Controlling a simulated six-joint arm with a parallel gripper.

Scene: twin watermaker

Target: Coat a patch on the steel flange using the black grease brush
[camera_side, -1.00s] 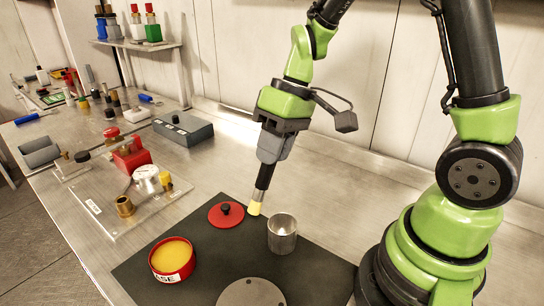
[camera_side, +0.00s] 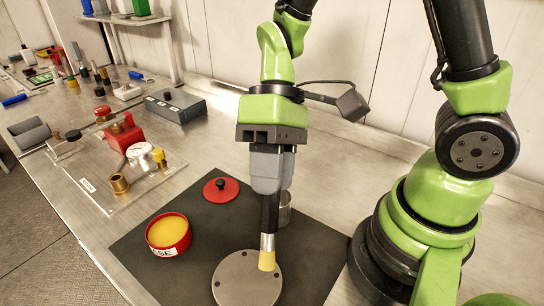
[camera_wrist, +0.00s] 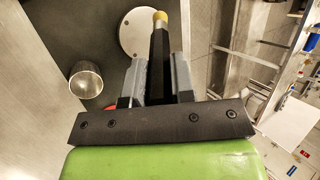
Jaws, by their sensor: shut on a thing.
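My gripper (camera_side: 270,188) is shut on the black grease brush (camera_side: 270,212), which points down with its yellow tip lowest. In the wrist view the brush (camera_wrist: 158,55) lies between the two grey fingers (camera_wrist: 156,85). In the side view, the tip overlaps the right part of the round grey steel flange (camera_side: 238,284); I cannot tell whether it touches. The wrist view shows the tip by the edge of the flange (camera_wrist: 133,40). No grease shows on the flange's visible face. A red tin of yellow grease (camera_side: 168,234) stands open to the left.
A metal cup (camera_side: 285,208) is partly hidden behind the brush; it also shows in the wrist view (camera_wrist: 85,80). A red lid (camera_side: 215,190) with a black knob lies on the dark mat (camera_side: 135,262). A fittings plate (camera_side: 100,192) lies further left.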

